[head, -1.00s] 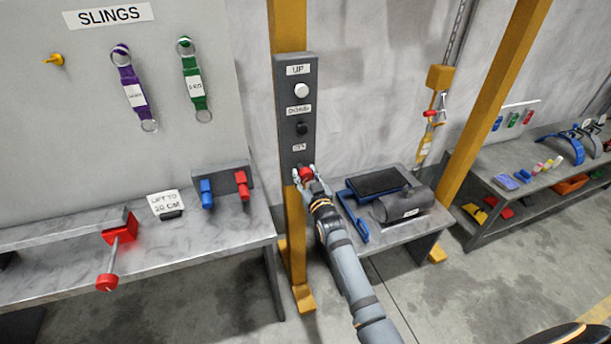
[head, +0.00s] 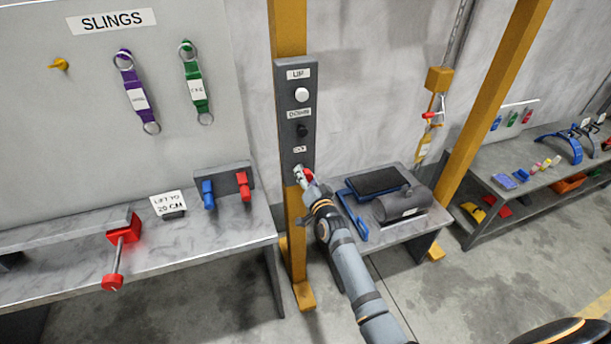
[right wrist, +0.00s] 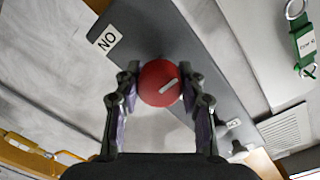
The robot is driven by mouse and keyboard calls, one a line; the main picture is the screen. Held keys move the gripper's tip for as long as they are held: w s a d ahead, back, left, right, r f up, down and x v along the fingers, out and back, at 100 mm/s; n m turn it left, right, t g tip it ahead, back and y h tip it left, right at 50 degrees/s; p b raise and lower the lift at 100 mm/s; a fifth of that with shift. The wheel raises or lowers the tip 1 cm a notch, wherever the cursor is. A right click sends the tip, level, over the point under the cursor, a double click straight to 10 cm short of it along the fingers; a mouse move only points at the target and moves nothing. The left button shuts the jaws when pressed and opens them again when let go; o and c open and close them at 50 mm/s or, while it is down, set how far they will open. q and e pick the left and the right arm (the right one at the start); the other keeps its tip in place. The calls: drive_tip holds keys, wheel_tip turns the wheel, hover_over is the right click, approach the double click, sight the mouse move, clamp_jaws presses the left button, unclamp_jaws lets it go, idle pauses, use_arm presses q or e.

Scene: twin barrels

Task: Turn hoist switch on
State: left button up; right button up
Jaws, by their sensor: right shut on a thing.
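The hoist switch is a red round knob (right wrist: 160,83) with a white mark, low on the grey control panel (head: 296,130) fixed to the yellow post. In the right wrist view an "ON" label (right wrist: 107,41) shows upside down beside it, and the white mark slants, not pointing straight at that label. My right gripper (head: 303,176) is at the knob, with one finger on each side, shut on it. In the head view the fingers hide part of the knob. My left gripper is not in view.
Above the knob on the panel are a white UP button (head: 302,95) and a black DOWN button (head: 302,131). A low table (head: 400,235) with a dark cylinder stands right of the post. A workbench (head: 180,245) stands left. The hoist chain hook (head: 430,115) hangs at the right.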

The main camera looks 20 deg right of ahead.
drive_tip(key=shift+m, duration=0.3)
idle(0.4)
drive_tip(key=o, duration=1.2)
drive_tip(key=shift+s, duration=0.1)
drive_tip(key=s, duration=1.2)
drive_tip(key=shift+d+r, duration=0.25)
